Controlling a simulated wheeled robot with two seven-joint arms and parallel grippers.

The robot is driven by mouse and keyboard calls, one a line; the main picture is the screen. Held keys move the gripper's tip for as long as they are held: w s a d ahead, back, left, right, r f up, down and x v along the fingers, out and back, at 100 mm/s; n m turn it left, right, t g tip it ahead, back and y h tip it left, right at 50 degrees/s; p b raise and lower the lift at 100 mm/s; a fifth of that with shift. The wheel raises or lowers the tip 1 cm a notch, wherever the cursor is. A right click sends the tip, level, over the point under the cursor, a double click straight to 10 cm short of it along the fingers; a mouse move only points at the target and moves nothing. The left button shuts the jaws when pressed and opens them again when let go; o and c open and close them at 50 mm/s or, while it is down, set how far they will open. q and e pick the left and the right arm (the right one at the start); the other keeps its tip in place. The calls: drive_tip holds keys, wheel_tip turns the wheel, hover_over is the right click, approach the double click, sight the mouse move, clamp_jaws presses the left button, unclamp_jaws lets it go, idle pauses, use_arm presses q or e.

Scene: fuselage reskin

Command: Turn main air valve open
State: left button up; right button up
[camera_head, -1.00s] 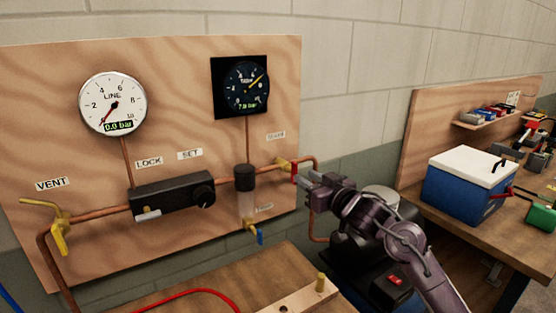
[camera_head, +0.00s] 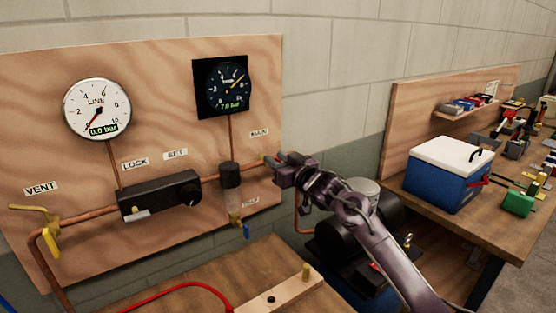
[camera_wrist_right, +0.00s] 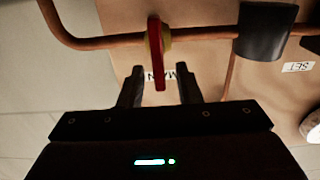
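The main air valve shows in the right wrist view as a red lever (camera_wrist_right: 156,52) on a brass body on the copper pipe. Its lever stands across the pipe, under the partly hidden "MAIN" label (camera_wrist_right: 160,75). My right gripper (camera_wrist_right: 158,88) is open, with its fingers on either side of the lever's end and visible gaps to both. In the head view my right gripper (camera_head: 280,170) is at the board's right edge and hides most of the valve. My left gripper is not in view.
The line gauge (camera_head: 97,108) reads 0.0 bar; the dark tank gauge (camera_head: 223,88) reads about 7.8 bar. A black regulator box (camera_head: 158,195), a filter bowl (camera_head: 230,187) and a yellow vent valve (camera_head: 50,240) sit along the pipe. A blue cooler (camera_head: 447,175) stands on the right bench.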

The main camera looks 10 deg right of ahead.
clamp_jaws()
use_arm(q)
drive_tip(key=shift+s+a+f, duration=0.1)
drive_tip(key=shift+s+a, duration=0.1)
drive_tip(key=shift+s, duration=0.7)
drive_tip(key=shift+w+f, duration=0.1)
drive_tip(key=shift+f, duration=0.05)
use_arm(e)
drive_tip(key=n+b, duration=0.3)
drive_tip(key=n, duration=0.1)
drive_tip(key=a+f+n+b, duration=0.1)
drive_tip(key=n+b, duration=0.2)
drive_tip(key=n, duration=0.2)
drive_tip(key=s+a+f+n+b, duration=0.1)
drive_tip(key=n+b, duration=0.2)
drive_tip(key=n, duration=0.1)
drive_tip(key=shift+a+f+n, duration=0.15)
drive_tip(key=shift+a+n, duration=0.05)
drive_tip(key=shift+n, duration=0.2)
use_arm(q)
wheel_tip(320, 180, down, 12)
drive_tip(key=b, duration=0.3)
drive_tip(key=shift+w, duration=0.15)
use_arm(e)
drive_tip(key=shift+a+f+n, duration=0.1)
drive_tip(key=shift+f+n, duration=0.15)
drive_tip(key=shift+n, duration=0.8)
drive_tip(key=shift+a+f+n, duration=0.1)
drive_tip(key=shift+f+n, duration=0.1)
drive_tip(key=shift+n, duration=0.85)
